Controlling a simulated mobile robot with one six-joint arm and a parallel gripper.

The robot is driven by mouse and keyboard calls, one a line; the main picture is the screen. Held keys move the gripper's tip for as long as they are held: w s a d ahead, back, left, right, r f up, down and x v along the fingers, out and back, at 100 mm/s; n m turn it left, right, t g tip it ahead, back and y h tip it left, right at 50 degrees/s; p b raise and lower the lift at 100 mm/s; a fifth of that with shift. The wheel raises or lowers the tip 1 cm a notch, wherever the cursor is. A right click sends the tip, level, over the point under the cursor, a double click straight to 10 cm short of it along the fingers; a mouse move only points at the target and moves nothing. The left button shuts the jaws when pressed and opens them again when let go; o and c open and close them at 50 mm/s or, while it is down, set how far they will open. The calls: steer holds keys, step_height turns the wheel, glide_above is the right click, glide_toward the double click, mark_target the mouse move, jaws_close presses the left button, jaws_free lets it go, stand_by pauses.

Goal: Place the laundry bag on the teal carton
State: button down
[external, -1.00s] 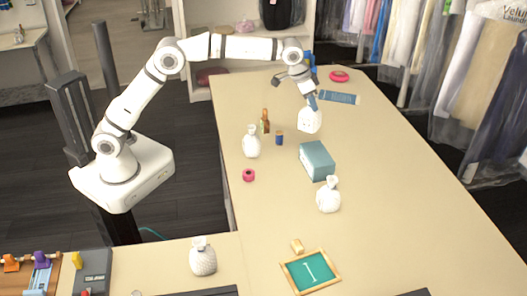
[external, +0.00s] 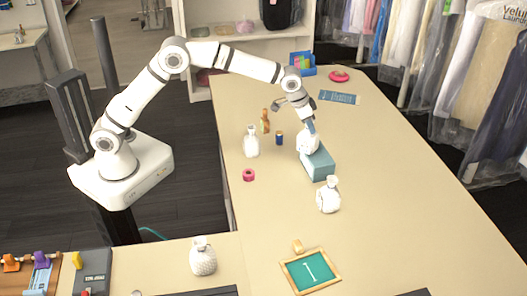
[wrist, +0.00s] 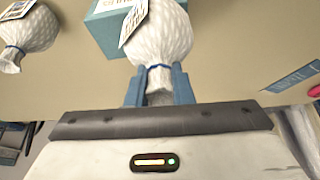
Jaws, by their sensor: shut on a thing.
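My gripper (external: 310,125) is shut on the neck of a white laundry bag (external: 307,143). The bag hangs at the far end of the teal carton (external: 317,165) and covers part of its top in the external view; I cannot tell whether it touches. In the wrist view, the blue fingers (wrist: 158,88) grip the gathered neck of the bag (wrist: 163,38), which has a blue tie and a tag. The teal carton (wrist: 108,30) shows behind the bag there, partly hidden.
Other white bags stand left of the carton (external: 252,142), in front of it (external: 328,196) and at the near left (external: 203,258). A brown bottle (external: 265,121) and a blue can (external: 279,138) stand to the left. The table's right side is clear.

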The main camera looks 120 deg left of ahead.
steer(key=c, duration=1.7)
jaws_free()
steer(key=shift+f, duration=0.2)
steer(key=shift+c, duration=0.2)
steer(key=o, duration=0.5)
steer(key=shift+c, duration=0.2)
steer(key=shift+r, duration=0.15)
steer(key=shift+r, duration=0.2)
steer(key=b+v, duration=0.2)
steer(key=v, duration=1)
steer(key=shift+f, duration=0.1)
